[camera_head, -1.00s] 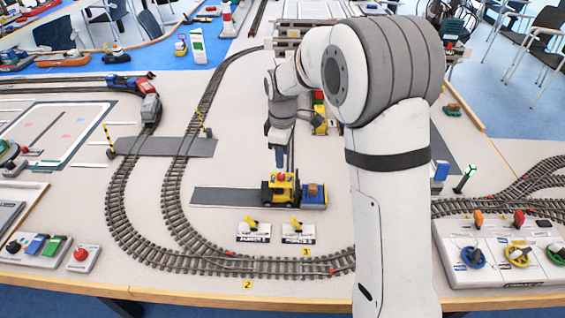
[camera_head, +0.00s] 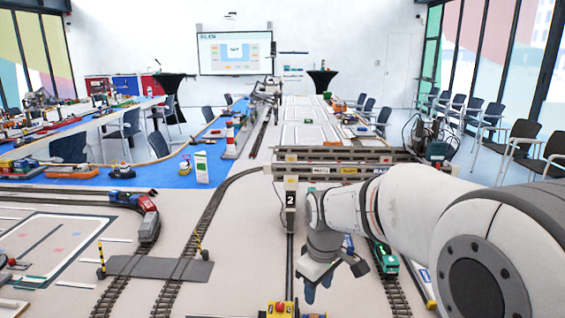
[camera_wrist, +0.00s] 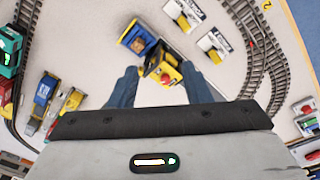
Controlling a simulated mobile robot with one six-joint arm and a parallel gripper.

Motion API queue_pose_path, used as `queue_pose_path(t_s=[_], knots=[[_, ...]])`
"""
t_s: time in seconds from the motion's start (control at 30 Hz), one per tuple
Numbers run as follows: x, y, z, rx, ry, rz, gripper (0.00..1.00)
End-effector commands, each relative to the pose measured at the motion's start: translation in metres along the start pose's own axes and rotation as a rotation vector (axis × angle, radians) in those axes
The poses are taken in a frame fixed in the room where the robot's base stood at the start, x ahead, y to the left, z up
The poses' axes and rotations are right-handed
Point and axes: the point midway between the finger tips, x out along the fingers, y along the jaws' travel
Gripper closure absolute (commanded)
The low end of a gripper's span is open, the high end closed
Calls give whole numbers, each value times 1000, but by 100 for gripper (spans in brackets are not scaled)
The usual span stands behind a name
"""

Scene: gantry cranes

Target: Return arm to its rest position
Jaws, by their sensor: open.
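My arm (camera_head: 440,220) reaches in from the right edge of the head view and bends down to my gripper (camera_head: 318,286) over the layout table. In the wrist view my gripper (camera_wrist: 160,68) has its two blue fingers spread apart, with nothing held between them. A yellow toy forklift (camera_wrist: 163,70) shows beyond the fingertips, with a blue load (camera_wrist: 137,40) beside it. The forklift's top (camera_head: 280,308) is cut off at the bottom of the head view, left of and below the gripper.
A crane post marked 2 (camera_head: 290,200) stands close left of my arm, with grey gantry beams (camera_head: 335,160) behind. A green locomotive (camera_head: 384,258) sits on track beneath my arm. Curved track (camera_head: 205,220) and a grey crossing (camera_head: 155,267) lie left. Switch plates (camera_wrist: 185,14) show in the wrist view.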

Motion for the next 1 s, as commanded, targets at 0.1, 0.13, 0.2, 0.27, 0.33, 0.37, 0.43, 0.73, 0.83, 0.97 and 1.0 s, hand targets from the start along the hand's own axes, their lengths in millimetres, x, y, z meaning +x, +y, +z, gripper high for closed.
queue_pose_path(t_s=[0.1, 0.13, 0.2, 0.27, 0.33, 0.37, 0.43, 0.73, 0.83, 0.97, 1.0], knots=[[-20, -12, 48, 199, 30, 25, 56], [-23, -16, 59, 249, 38, 31, 56], [-29, -26, 85, 365, 55, 42, 56], [-32, -34, 104, 460, 71, 51, 56], [-33, -43, 125, 559, 88, 59, 56], [-33, -47, 132, 597, 94, 62, 56], [-32, -55, 147, 673, 107, 68, 56], [-29, -67, 168, 791, 125, 73, 56], [-29, -67, 168, 790, 125, 73, 56], [-29, -67, 167, 788, 125, 73, 56], [-29, -67, 167, 788, 125, 73, 56]])
